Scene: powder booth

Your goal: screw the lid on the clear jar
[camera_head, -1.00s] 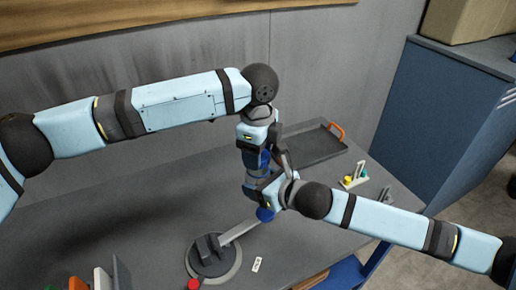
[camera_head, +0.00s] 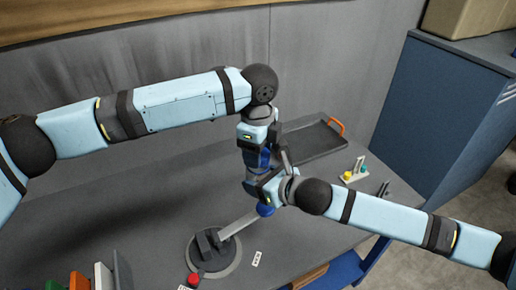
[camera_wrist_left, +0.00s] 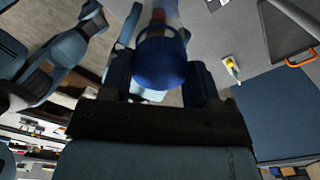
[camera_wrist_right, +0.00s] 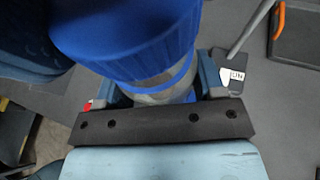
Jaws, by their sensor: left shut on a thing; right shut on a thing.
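My left gripper (camera_head: 262,158) points down and is shut on the blue lid (camera_wrist_left: 160,66). The ribbed lid also fills the top of the right wrist view (camera_wrist_right: 130,35). The clear jar (camera_wrist_right: 158,82) is directly below the lid, with a blue band around it. My right gripper (camera_head: 265,185) comes from the right, lower down, and is shut on the jar, holding it above the table. In the right wrist view the lid meets the jar with no clear gap. The threads are hidden, and how far the lid is turned cannot be told.
A round dark fixture (camera_head: 214,250) with a light arm and a red knob (camera_head: 194,280) stands on the grey table below. A dark tray (camera_head: 312,143) with an orange handle lies behind. A small stand with coloured pegs (camera_head: 354,172) is at right. Coloured upright pieces (camera_head: 80,280) are front left.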

